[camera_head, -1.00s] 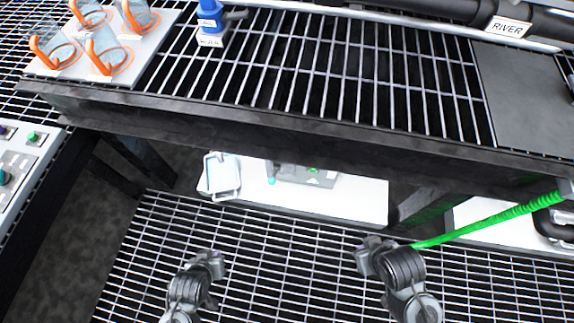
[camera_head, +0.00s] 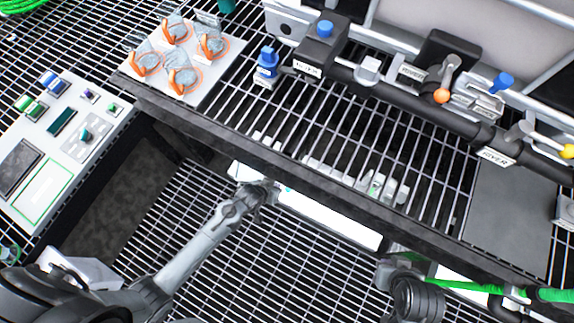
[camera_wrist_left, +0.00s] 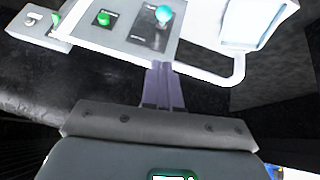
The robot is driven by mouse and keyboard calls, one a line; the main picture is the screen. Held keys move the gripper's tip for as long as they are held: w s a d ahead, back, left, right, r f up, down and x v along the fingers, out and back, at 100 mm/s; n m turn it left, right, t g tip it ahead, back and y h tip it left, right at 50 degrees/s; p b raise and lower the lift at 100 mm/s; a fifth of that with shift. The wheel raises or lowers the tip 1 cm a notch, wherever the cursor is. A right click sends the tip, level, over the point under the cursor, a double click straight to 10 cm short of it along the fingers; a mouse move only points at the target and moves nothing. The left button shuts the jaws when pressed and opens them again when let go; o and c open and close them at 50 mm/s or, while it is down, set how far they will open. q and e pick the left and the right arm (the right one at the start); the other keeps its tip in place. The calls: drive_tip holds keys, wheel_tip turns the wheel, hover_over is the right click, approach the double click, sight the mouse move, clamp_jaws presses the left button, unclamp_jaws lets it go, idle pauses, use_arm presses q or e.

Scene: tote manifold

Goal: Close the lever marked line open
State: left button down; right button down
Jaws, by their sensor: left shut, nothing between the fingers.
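Levers stand on the dark pipe at the back right: one with an orange knob (camera_head: 441,96), one with a blue knob (camera_head: 502,82) and one with a yellow knob (camera_head: 567,152). A small tag (camera_head: 411,72) sits near the orange-knob lever, too small to read, so I cannot tell which lever is marked line open. My left gripper (camera_head: 262,190) is low at the front edge of the grating shelf, well away from the levers. In the left wrist view its fingers (camera_wrist_left: 163,85) are together and empty. My right gripper (camera_head: 392,272) is at the lower right; its fingers are unclear.
The shelf's dark front beam (camera_head: 300,178) lies between my arms and the pipe. A white board with orange-rimmed glasses (camera_head: 182,78) is at the back left. A control panel (camera_head: 62,135) stands at the left. A green cable (camera_head: 470,286) runs at the lower right.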

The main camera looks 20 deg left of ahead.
use_arm(q)
drive_tip(key=shift+w+r, duration=0.25)
drive_tip(key=shift+w, duration=0.15)
drive_tip(key=b, duration=0.8)
hover_over(289, 186)
drive_tip(key=s, duration=0.1)
drive_tip(key=f, duration=0.6)
drive_tip(key=a+f, duration=0.1)
drive_tip(key=f, duration=0.3)
drive_tip(key=shift+f, duration=0.1)
drive_tip(key=shift+d+f, duration=0.1)
drive_tip(key=shift+f, duration=0.3)
drive_tip(key=shift+s+f+b, duration=0.45)
drive_tip(key=shift+f+b, duration=0.15)
drive_tip(key=shift+f, duration=0.05)
drive_tip(key=shift+w, duration=0.1)
drive_tip(key=shift+d+f, duration=0.1)
drive_tip(key=shift+f, duration=0.05)
